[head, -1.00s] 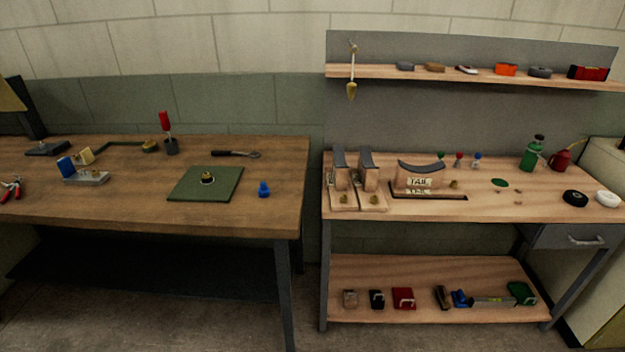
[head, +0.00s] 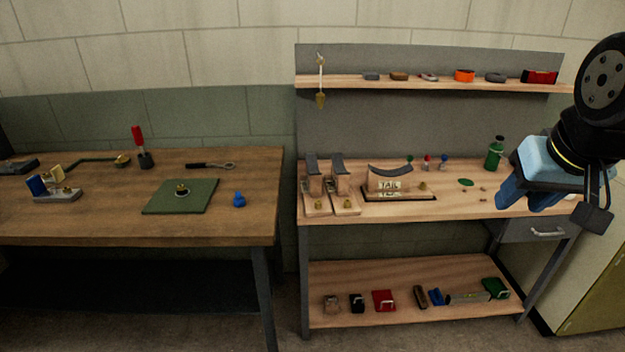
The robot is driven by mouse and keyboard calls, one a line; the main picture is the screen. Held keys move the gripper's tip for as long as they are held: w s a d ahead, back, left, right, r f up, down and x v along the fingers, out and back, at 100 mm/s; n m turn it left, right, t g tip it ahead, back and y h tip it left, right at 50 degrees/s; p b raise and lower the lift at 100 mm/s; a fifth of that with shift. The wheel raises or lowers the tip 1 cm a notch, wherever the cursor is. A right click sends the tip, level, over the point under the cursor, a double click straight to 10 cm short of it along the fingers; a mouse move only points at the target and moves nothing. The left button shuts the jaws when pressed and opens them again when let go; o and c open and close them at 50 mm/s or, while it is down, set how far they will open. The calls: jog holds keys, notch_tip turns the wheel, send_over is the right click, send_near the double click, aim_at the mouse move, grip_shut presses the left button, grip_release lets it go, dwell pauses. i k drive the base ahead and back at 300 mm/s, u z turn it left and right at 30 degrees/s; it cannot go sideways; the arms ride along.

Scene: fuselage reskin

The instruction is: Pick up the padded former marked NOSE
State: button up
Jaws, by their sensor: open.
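Two narrow wooden formers with dark padded tops, a left one (head: 316,184) and a right one (head: 343,184), stand side by side at the left end of the right-hand bench. A wider former (head: 389,181) with a curved dark pad stands right of them and reads TAIL. I can read no NOSE mark on any former, and the narrow ones face too far aside to tell. My gripper (head: 527,197) with blue fingers is at the right, well apart from all the formers. It is open, with nothing seen between its fingers.
The right-hand bench (head: 450,207) has free top between the TAIL former and my gripper. A green bottle (head: 494,155) stands at its back. Above it runs a shelf (head: 430,84) with small items. A separate brown table (head: 110,215) stands at left with a green mat (head: 165,203).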

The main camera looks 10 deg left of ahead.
aim_at(314, 182)
jog(key=i, duration=0.85)
jog(key=z, duration=0.05)
